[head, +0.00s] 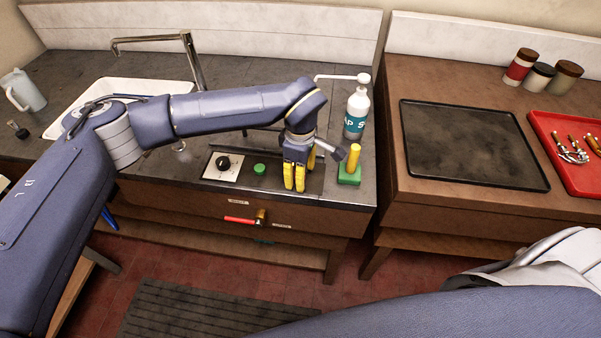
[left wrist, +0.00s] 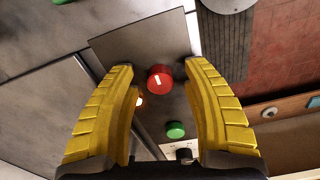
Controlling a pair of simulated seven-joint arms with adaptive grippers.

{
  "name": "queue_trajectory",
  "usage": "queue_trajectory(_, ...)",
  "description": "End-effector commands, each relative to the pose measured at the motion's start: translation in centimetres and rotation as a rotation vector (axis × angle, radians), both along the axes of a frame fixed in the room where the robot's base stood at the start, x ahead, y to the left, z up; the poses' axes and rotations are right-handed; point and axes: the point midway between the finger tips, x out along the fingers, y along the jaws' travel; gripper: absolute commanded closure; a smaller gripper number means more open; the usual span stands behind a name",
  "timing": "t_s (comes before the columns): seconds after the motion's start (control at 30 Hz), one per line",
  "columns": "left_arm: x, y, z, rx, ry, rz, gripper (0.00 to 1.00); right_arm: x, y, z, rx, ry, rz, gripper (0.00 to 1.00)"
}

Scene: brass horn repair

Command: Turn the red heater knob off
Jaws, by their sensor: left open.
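The red heater knob (left wrist: 160,78) shows in the left wrist view, round with a short white mark that runs nearly up and down in the picture. It is on a dark metal panel (left wrist: 130,45). My left gripper (head: 294,187) points down over the counter in the head view and hides the knob there. In the left wrist view, its yellow fingers (left wrist: 160,68) are open, one on each side of the knob with a gap to both. I cannot tell how far above the knob the tips are. A small amber light (left wrist: 139,101) glows beside the knob. My right gripper is not in view.
A green button (head: 259,169) and a black knob (head: 223,163) on a white plate lie left of my gripper. A green block with a yellow peg (head: 353,161) and a soap bottle (head: 357,108) stand close on its right. A red lever (head: 240,220) is on the counter front.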

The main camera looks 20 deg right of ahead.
Motion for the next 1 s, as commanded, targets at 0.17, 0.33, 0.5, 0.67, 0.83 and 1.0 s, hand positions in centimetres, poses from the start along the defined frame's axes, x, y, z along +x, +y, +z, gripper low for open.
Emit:
queue_trajectory(0.17,0.02,-0.01,-0.19,-0.001,-0.001,0.000,0.52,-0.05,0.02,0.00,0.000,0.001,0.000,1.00)
queue_trajectory(0.33,0.02,-0.01,-0.17,-0.001,-0.001,0.000,0.52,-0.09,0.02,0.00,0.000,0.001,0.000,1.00)
queue_trajectory(0.5,0.01,-0.01,-0.16,-0.001,-0.001,0.000,0.68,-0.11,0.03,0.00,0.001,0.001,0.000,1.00)
queue_trajectory(0.67,0.01,-0.01,-0.15,-0.001,-0.001,0.000,0.86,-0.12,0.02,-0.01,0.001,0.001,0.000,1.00)
queue_trajectory(0.83,0.01,-0.01,-0.15,-0.001,-0.001,0.000,1.00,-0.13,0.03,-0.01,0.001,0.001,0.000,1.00)
queue_trajectory(1.0,-0.03,-0.06,-0.15,-0.001,0.000,-0.001,1.00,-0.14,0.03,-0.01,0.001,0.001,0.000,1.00)
